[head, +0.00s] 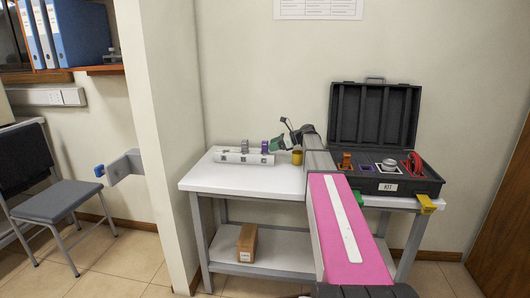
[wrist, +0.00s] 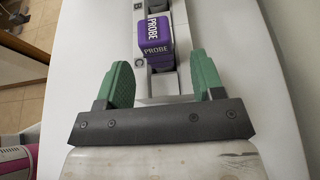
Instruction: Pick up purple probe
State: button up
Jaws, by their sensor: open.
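The purple probe (wrist: 155,38), marked PROBE in white, sits upright in a slot of a pale rack (wrist: 157,95) in the wrist view. In the head view the probe (head: 265,147) is at the right end of the rack (head: 230,157) on the white table. My gripper (wrist: 160,66) is open, with green fingers spread wider than the probe. The probe lies just beyond the fingertips and roughly centred between them; no contact shows. In the head view my gripper (head: 284,142) is just right of the probe. The probe's lower part is hidden in the rack.
A grey item (head: 245,146) stands in the rack left of the probe. A yellow cup (head: 297,157) stands near my gripper. An open black case (head: 405,187) with several items is on the right. The white table (head: 210,180) is clear at its front left.

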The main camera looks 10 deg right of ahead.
aim_at(265, 147)
jog(key=x, duration=0.4)
jog(key=shift+a+f, duration=0.15)
jog(key=shift+a, duration=0.25)
jog(key=c, duration=1)
jog(key=shift+c, duration=0.2)
